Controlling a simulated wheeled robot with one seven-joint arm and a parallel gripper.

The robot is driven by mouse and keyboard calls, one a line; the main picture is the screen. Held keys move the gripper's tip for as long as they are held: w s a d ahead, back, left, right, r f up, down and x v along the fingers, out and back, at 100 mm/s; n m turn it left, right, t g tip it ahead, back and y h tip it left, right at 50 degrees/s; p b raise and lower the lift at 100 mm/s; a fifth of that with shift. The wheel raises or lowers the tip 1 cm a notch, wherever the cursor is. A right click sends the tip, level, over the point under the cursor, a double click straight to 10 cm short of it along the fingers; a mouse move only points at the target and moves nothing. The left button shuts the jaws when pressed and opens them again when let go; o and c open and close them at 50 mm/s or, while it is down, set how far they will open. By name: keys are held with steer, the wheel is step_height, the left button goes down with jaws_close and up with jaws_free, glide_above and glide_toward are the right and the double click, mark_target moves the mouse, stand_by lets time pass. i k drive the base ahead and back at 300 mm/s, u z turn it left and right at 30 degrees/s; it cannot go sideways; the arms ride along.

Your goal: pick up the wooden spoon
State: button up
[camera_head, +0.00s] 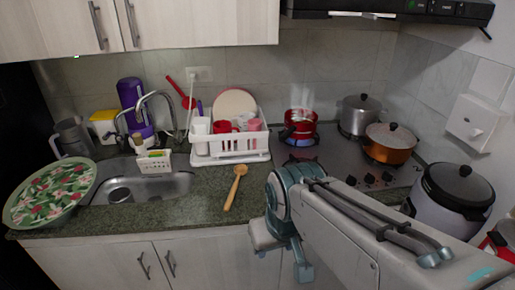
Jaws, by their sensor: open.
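The wooden spoon (236,187) lies on the dark green countertop, between the sink and the stove. Its round bowl points away toward the dish rack and its handle points toward the front edge. Nothing touches it from above. My arm comes in from the lower right, and its bent grey and teal part is right of the spoon, clearly apart from it. I cannot make out my gripper's fingers; the arm's end is hidden or below the picture.
A white dish rack (230,157) with cups and a plate stands behind the spoon. The sink (150,188) and a patterned round tray (50,193) are left. The stove (345,172) holds pots. A rice cooker (452,195) stands right. Bare counter (215,210) surrounds the spoon.

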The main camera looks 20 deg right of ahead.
mark_target(240, 170)
steer(key=z, duration=0.4)
steer(key=k, duration=1.05)
steer(key=u, duration=0.6)
steer(key=i, duration=1.5)
steer(key=z, duration=0.5)
